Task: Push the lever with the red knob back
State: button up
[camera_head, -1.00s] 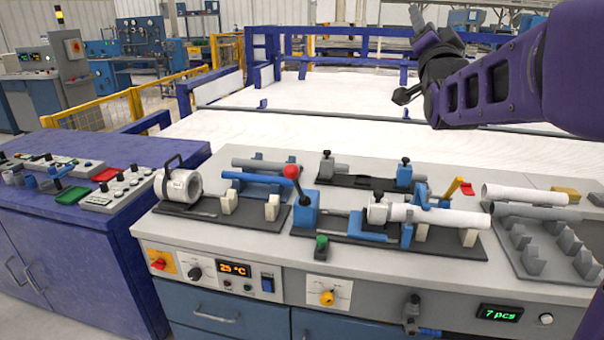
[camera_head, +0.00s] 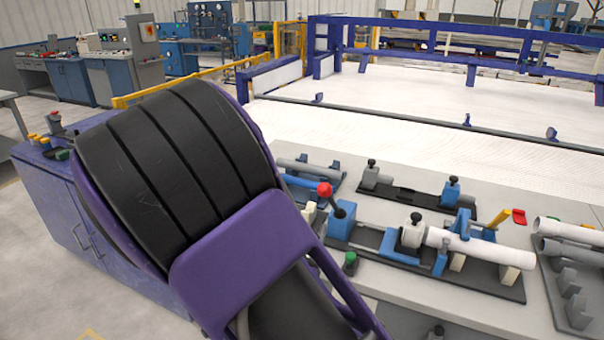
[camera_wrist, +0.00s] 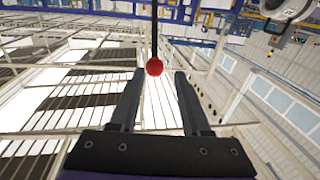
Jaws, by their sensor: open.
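The lever's red knob (camera_head: 324,189) tops a short dark rod that leans up and to the left from a blue block (camera_head: 341,224) on the bench. In the wrist view the red knob (camera_wrist: 154,67) shows in the gap at the fingertips, its rod running to the top edge. My gripper (camera_wrist: 160,72) is open with nothing clamped. I cannot tell whether the knob is between the fingertips or just beyond them. In the head view my gripper is not visible, and my arm fills the left and lower middle.
A white pipe (camera_head: 478,246) lies in a clamp fixture right of the lever. A green button (camera_head: 350,261) is in front of the blue block. Another clamp fixture (camera_head: 408,190) stands behind. Grey pipes (camera_head: 570,245) and a rack are at the far right.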

aim_at(329, 200)
jog(key=shift+n, duration=0.4)
jog(key=b+x, duration=0.1)
jog(key=x, duration=0.4)
jog(key=f+b+x, duration=0.1)
jog(key=b+x, duration=0.1)
jog(key=x, duration=0.3)
jog(key=d+f+b+x, duration=0.1)
jog(key=x, duration=0.5)
jog(key=shift+s+b, duration=0.25)
jog(key=shift+b, duration=0.05)
jog(key=shift+c, duration=0.3)
grip_shut()
dwell(0.4)
